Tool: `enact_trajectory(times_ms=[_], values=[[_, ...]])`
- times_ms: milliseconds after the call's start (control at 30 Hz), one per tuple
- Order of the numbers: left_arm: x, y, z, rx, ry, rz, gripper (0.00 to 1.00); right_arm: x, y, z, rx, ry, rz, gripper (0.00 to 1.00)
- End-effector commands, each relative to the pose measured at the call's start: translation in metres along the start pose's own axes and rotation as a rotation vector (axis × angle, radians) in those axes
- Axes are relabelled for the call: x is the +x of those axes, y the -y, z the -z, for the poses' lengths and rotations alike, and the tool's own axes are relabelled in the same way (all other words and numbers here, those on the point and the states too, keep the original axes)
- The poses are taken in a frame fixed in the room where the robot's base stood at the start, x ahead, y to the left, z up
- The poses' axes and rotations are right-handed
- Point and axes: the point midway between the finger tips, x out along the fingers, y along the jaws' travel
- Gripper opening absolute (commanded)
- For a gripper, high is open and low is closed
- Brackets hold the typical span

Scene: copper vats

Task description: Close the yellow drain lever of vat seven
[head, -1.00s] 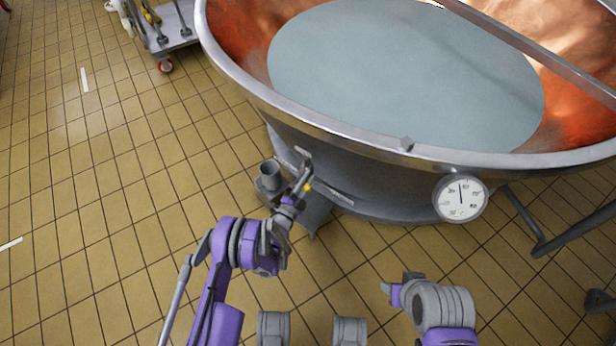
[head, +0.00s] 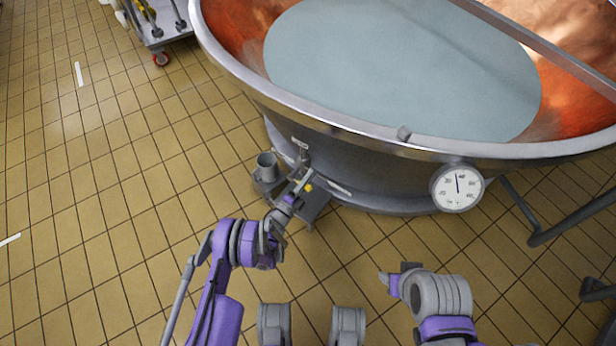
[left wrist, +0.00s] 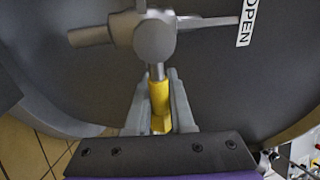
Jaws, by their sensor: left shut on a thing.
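The yellow drain lever (left wrist: 158,94) hangs from a grey metal valve (left wrist: 155,38) low on the vat. In the left wrist view the lever points down the picture, between the two fingers of my left gripper (left wrist: 160,108), which is shut on its yellow grip. In the head view a bit of the yellow lever (head: 308,188) shows beside my left gripper (head: 304,181); the rest is hidden. The vat (head: 380,168) is copper inside with a steel rim and holds pale liquid. My right gripper (head: 393,281) is away from the vat; its jaws cannot be made out.
A white label reading OPEN (left wrist: 245,22) is on the vat wall, right of the valve. A round dial (head: 457,188) sticks out under the rim. A cart (head: 163,25) stands far left. Tiled floor at left is clear.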

Motion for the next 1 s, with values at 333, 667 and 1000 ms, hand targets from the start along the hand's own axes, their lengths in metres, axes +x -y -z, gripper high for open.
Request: enact_trajectory(times_ms=[333, 667, 1000], values=[[-0.0009, -0.002, 0.0083, 0.015, -0.017, 0.002, 0.0, 0.0, 0.0, 0.0, 0.0, 0.0, 0.0, 0.51], [-0.0005, -0.0017, 0.0062, 0.013, -0.013, 0.001, 0.51, 0.0, 0.0, 0.0, 0.0, 0.0, 0.0, 0.51], [-0.0101, -0.0014, 0.0029, 0.012, -0.007, 0.0, 0.51, -0.0018, 0.0, 0.0003, 0.0, 0.001, 0.0, 0.51]])
